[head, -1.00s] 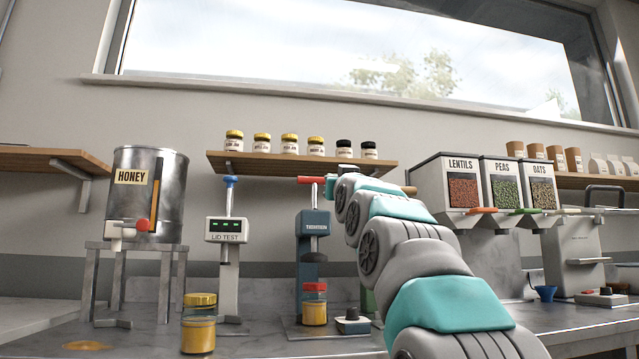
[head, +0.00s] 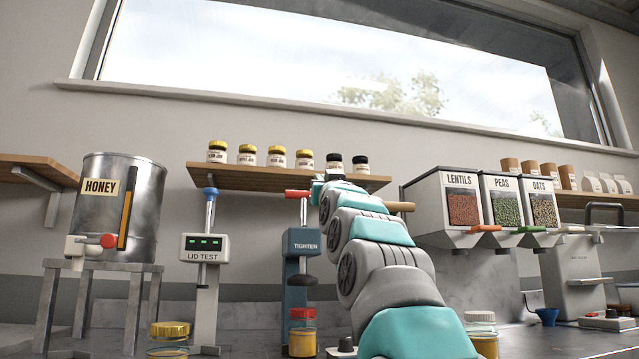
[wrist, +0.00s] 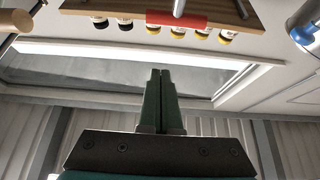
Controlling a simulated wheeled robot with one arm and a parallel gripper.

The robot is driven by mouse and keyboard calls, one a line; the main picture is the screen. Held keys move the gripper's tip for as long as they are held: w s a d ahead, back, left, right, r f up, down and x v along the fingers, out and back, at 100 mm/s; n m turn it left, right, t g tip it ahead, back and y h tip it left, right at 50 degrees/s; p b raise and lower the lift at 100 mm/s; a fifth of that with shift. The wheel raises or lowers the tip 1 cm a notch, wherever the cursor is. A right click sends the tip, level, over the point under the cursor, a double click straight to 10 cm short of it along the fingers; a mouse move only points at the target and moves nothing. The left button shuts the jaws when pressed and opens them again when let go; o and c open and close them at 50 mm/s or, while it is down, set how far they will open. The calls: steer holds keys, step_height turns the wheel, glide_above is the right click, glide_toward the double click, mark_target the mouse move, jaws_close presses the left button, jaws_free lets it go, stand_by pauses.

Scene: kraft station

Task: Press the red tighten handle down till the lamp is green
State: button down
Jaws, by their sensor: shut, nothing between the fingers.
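The red tighten handle (head: 297,194) is a horizontal red bar on top of the blue TIGHTEN press (head: 302,242). It also shows at the top of the wrist view (wrist: 177,22), by a metal rod. My gripper is shut and empty, its fingertips (wrist: 160,72) together and apart from the handle in that picture. In the head view my wrist is just right of the handle, and the fingers are hard to make out. A jar with a red lid (head: 303,338) stands under the press. I cannot make out a lamp on the press.
The LID TEST stand (head: 204,247) with green lights is left of the press, near the honey tank (head: 120,205). A shelf (head: 250,178) with small jars is behind the handle. Dispensers (head: 448,205) hang at right. Jars stand at front left (head: 168,338) and right (head: 481,332).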

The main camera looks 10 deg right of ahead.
steer(key=p+x, duration=0.8)
steer(key=x, duration=0.1)
steer(key=shift+w+f+b, duration=0.25)
steer(key=shift+f+b, duration=0.6)
steer(key=shift+f, duration=0.15)
steer(key=shift+w+f+b, duration=0.25)
steer(key=shift+f+b, duration=0.6)
steer(key=shift+f, duration=0.15)
